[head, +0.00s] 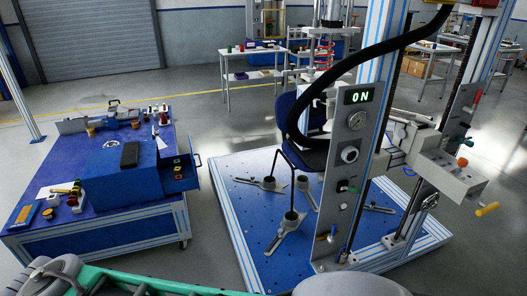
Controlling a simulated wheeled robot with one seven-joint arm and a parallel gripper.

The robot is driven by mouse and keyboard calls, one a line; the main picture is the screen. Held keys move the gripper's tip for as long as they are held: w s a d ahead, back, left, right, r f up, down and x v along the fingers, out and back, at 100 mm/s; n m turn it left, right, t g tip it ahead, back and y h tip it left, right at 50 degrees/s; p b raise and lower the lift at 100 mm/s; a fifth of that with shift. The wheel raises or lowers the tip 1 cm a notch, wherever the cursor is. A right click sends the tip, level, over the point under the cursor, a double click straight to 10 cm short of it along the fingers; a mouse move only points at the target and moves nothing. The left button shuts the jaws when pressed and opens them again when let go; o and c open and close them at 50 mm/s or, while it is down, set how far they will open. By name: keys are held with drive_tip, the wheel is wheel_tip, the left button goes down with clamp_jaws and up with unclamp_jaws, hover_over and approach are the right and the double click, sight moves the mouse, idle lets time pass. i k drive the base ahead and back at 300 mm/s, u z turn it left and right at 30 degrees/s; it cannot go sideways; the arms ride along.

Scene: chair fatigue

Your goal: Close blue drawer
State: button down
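The blue drawer (180,175) is pulled out of the right side of a blue cabinet (132,182) that stands on a blue workbench. Several small coloured items lie in the drawer. Its handle (197,160) is on the outer right face. The drawer juts out past the cabinet toward the test machine, with a gap of open floor between them. My gripper is not visible; only parts of my own body show along the bottom edge.
The workbench (110,231) holds tools and small parts. To the right, a test machine with a control panel (346,180) stands on a blue platform (236,200) with metal clamps. A chair (292,128) is mounted there. Grey floor lies between bench and platform. White tables stand behind.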

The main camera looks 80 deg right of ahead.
sight(166, 166)
drive_tip(key=z, duration=1.25)
drive_tip(key=i, duration=2)
drive_tip(key=z, duration=0.05)
